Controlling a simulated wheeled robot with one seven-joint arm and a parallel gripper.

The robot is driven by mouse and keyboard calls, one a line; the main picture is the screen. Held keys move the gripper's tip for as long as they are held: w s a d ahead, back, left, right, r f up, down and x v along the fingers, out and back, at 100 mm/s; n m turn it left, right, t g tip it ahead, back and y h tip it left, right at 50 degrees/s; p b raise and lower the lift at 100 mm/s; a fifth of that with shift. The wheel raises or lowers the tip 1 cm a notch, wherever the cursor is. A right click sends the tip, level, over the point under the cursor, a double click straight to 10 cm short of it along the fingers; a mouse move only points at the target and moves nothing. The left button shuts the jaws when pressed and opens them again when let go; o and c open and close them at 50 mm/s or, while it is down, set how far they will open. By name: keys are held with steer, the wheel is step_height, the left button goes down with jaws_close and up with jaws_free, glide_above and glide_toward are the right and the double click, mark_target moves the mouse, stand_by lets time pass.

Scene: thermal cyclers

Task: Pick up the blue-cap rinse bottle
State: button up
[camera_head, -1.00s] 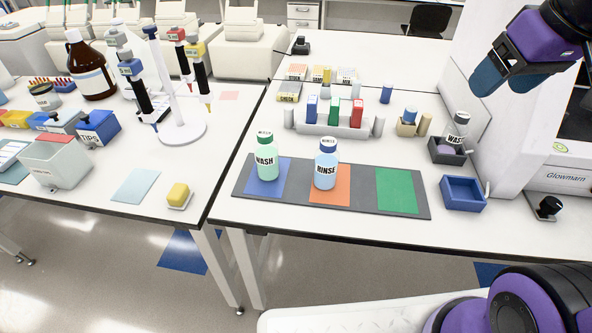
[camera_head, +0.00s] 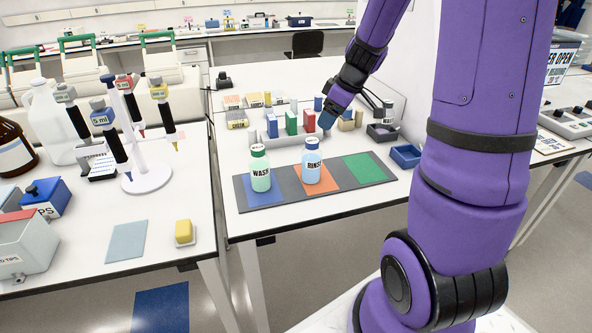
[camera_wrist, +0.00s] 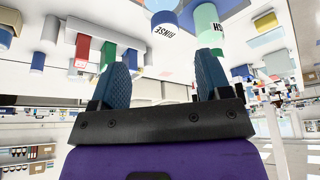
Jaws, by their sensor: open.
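The rinse bottle (camera_head: 312,165), pale blue with a blue cap and a RINSE label, stands upright on the orange square (camera_head: 332,181) of the grey mat. The green wash bottle (camera_head: 260,169) stands upright to its left, on the blue square (camera_head: 264,191). My gripper (camera_head: 327,118) is above the table, behind and to the right of the rinse bottle, apart from it. In the wrist view my gripper (camera_wrist: 168,80) shows two blue fingers spread apart with nothing between them. The rinse bottle (camera_wrist: 166,22) appears upside down beyond the fingertips there, with the wash bottle (camera_wrist: 207,25) beside it.
A rack (camera_head: 262,138) with blue, green and red boxes stands behind the bottles, close to my gripper. A blue tray (camera_head: 406,155) and a dark holder (camera_head: 383,134) lie to the right. The green square (camera_head: 366,168) is bare.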

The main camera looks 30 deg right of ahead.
mark_target(313, 141)
steer(key=x, duration=0.5)
steer(key=shift+a+f, duration=0.1)
steer(key=shift+a, duration=0.05)
steer(key=shift+a+x, duration=0.15)
steer(key=shift+x, duration=1.2)
steer(key=shift+a+x, duration=0.15)
steer(key=shift+x, duration=1.2)
steer(key=shift+w, duration=0.15)
steer(key=c, duration=1.1)
steer(key=shift+r, duration=0.2)
